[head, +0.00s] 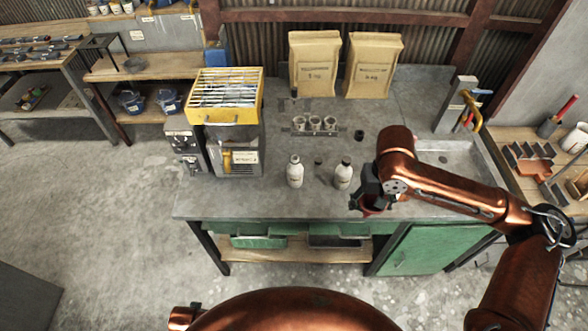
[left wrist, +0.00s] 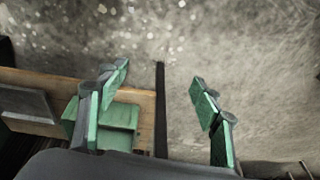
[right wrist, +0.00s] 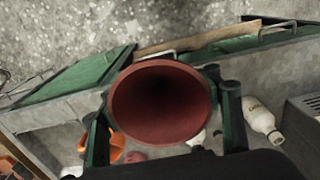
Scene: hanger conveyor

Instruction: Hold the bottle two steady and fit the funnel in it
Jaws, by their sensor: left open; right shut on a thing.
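Two white bottles stand upright on the grey worktop in the head view: a left one (head: 295,172) and a right one (head: 343,174) with a dark top. I cannot tell which is bottle two. My right gripper (head: 369,200) is just right of the right bottle, near the worktop's front edge. It is shut on a red funnel (right wrist: 160,103), whose wide mouth faces the right wrist camera. The funnel hides part of a bottle there; another bottle (right wrist: 262,122) shows fully. My left gripper (left wrist: 160,88) is open and empty, outside the head view.
A yellow rack of bars (head: 228,88) on a machine stands left of the bottles. A holder with several cups (head: 314,124) and two paper sacks (head: 314,64) stand behind. A sink (head: 446,156) is at the right.

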